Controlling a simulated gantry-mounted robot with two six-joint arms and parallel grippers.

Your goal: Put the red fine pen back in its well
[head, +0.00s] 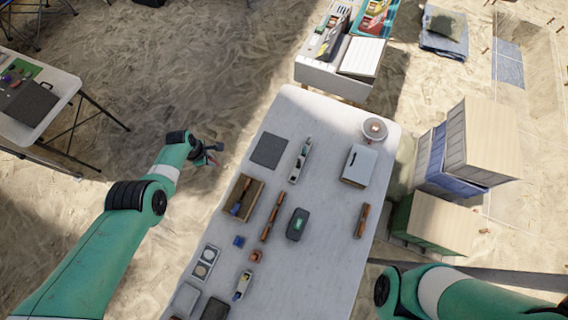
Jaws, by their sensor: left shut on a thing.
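My left gripper (211,150) is beyond the left edge of the white table, over the sand. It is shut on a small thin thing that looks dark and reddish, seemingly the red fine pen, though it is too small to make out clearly. A wooden tray (254,191) lies near the table's left edge, to the lower right of my left gripper, with a brown-handled tool in it. I cannot tell which spot is the pen's well. My right arm comes in at the bottom right, and its gripper is out of view.
The white table (330,127) holds a dark mat (269,151), a hand plane (300,160), a dark green case (297,224), a white-lidded box (359,165) and a round tin (375,129). Crates (475,140) stand to the right. Bare tabletop lies around the middle right.

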